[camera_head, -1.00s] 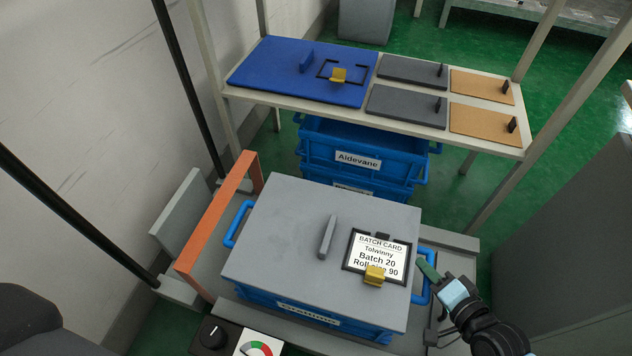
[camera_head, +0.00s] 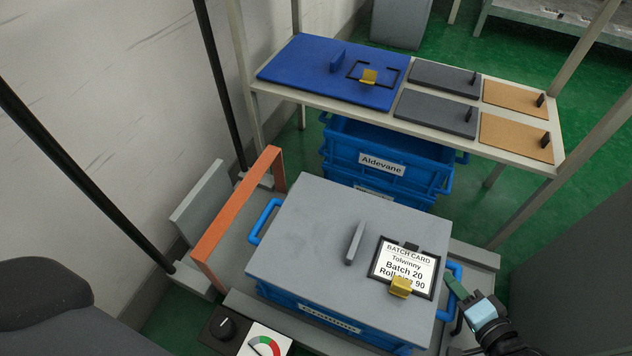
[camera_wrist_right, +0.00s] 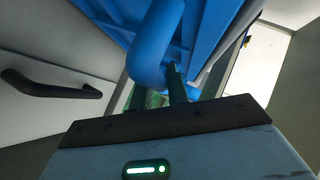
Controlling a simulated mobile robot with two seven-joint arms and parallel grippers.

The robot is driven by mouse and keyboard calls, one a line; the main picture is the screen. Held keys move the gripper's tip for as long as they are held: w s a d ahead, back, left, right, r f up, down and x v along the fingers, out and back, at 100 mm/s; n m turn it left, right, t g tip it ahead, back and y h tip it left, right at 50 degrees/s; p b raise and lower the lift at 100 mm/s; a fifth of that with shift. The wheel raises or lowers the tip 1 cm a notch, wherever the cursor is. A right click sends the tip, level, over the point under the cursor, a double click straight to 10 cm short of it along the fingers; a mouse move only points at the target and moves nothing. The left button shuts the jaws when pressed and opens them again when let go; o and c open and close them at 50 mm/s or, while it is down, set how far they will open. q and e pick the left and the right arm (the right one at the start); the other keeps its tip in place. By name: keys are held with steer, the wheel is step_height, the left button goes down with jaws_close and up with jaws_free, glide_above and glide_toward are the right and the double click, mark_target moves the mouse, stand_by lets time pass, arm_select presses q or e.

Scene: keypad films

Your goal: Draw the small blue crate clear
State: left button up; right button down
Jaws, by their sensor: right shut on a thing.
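A blue crate (camera_head: 318,312) with a flat grey lid (camera_head: 310,235) sits on a grey platform in front; its front label is too oblique to read. A batch card (camera_head: 404,268) reading "Tolwinny, Batch 20" lies framed on the lid, with a yellow clip partly over it. My right gripper (camera_head: 456,287) is at the crate's right-hand handle (camera_head: 453,272) and is shut on it. In the right wrist view the handle (camera_wrist_right: 150,48) and the crate's ribbed underside (camera_wrist_right: 215,35) fill the top, and the finger (camera_wrist_right: 176,86) meets the handle. My left gripper is not in view.
Stacked blue crates, the upper labelled Aldevane (camera_head: 385,163), stand behind, beneath a shelf (camera_head: 548,167) holding blue, grey and tan lids. An orange bar (camera_head: 238,212) borders the platform's left. A dial panel (camera_head: 226,330) is in front. A grey block (camera_head: 580,240) stands right.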

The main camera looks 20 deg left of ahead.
steer(key=shift+d, duration=0.55)
steer(key=c, duration=1.3)
jaws_free()
steer(key=shift+p+v, duration=1.55)
steer(key=shift+v, duration=2.4)
